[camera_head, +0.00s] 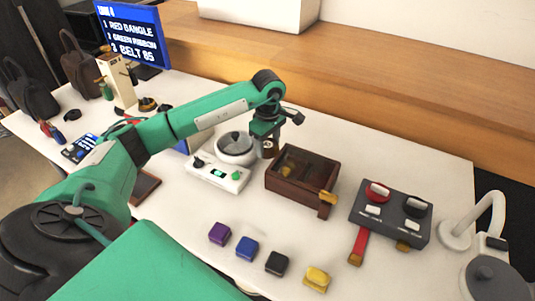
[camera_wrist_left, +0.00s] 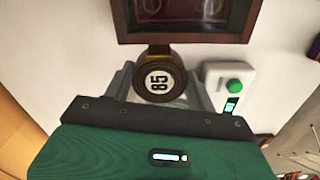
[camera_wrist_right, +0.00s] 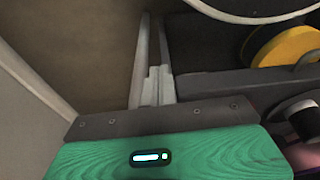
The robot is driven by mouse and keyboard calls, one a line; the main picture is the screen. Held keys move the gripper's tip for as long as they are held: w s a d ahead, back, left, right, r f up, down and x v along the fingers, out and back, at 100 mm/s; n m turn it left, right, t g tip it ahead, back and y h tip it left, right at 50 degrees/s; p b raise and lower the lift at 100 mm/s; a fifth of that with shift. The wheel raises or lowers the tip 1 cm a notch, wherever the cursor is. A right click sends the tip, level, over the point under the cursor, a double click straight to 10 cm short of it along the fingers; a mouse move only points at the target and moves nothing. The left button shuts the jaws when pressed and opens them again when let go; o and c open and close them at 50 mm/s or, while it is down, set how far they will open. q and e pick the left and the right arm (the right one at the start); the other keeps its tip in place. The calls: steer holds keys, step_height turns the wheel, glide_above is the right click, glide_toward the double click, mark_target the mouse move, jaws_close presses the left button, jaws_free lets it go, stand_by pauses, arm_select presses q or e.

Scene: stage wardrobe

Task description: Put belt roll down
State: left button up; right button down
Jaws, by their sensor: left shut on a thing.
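The belt roll (camera_wrist_left: 158,80) is a dark brown coil with a white "85" label facing the camera in the left wrist view. My left gripper (camera_wrist_left: 160,88) is shut on it, with a grey finger on each side. In the head view my left gripper (camera_head: 268,146) points down between the round grey-topped device and the dark wooden box; the roll shows there only as a small brown patch. I cannot tell its exact height above the table. My right gripper (camera_wrist_right: 153,80) shows only in its own wrist view, with its fingers together and nothing seen between them.
The wooden box with a glass top (camera_head: 325,165) stands right of my left gripper. A round device (camera_head: 236,143) and a white box with green buttons (camera_head: 217,176) stand left. Purple (camera_head: 219,233), blue, black and yellow blocks lie in front. A dial panel (camera_head: 390,222) stands right.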

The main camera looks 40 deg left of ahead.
mark_target(268, 155)
arm_select(q)
steer(key=shift+f, duration=2.45)
steer(key=shift+f, duration=0.1)
steer(key=o, duration=1)
